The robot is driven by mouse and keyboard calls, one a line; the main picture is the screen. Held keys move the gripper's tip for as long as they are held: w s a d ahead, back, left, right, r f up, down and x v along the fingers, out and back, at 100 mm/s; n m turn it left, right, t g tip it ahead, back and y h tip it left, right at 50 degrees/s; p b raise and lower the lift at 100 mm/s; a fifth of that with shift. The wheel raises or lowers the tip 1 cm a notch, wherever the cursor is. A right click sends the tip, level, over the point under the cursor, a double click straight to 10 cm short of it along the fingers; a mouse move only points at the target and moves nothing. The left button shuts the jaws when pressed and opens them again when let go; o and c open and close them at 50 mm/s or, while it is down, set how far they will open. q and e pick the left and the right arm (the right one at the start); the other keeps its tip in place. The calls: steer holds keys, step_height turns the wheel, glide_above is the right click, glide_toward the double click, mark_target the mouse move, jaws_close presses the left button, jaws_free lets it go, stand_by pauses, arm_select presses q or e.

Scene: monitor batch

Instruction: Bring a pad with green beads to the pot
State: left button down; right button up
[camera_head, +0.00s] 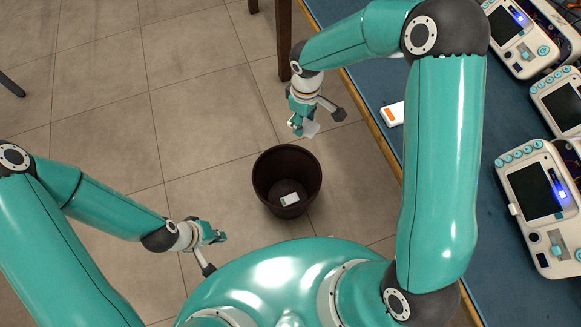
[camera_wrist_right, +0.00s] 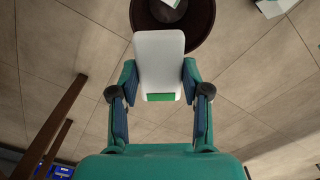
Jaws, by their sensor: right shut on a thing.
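My right gripper (camera_head: 302,124) is shut on a white pad with a green strip, the pad with green beads (camera_wrist_right: 159,60), which also shows pale in the head view (camera_head: 311,129). In the right wrist view the fingers (camera_wrist_right: 159,82) grip its two sides near the green end. The pot (camera_head: 262,186) is a round dark brown bin on the floor. The held pad is above floor level, beyond the pot's far rim in the head view. Another white pad with some green (camera_head: 290,200) lies inside the pot. My left gripper (camera_head: 216,234) is left of the pot, and its finger gap is unclear.
A blue-topped table (camera_head: 364,77) with a wooden edge runs along the right. A white pad with an orange end (camera_head: 392,114) lies near its edge. Several white monitors (camera_head: 541,195) stand further right. A brown wooden leg (camera_head: 284,40) stands at the top. Tiled floor is clear at left.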

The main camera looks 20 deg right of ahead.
steer(key=a+f+n+b, duration=0.3)
steer(key=f+n+b, duration=0.8)
steer(key=f+b, duration=0.7)
step_height(320, 180, down, 8)
steer(key=shift+a+f, duration=0.1)
steer(key=shift+a, duration=0.05)
steer(key=shift+s, duration=0.1)
steer(key=o, duration=1.2)
step_height(320, 180, up, 12)
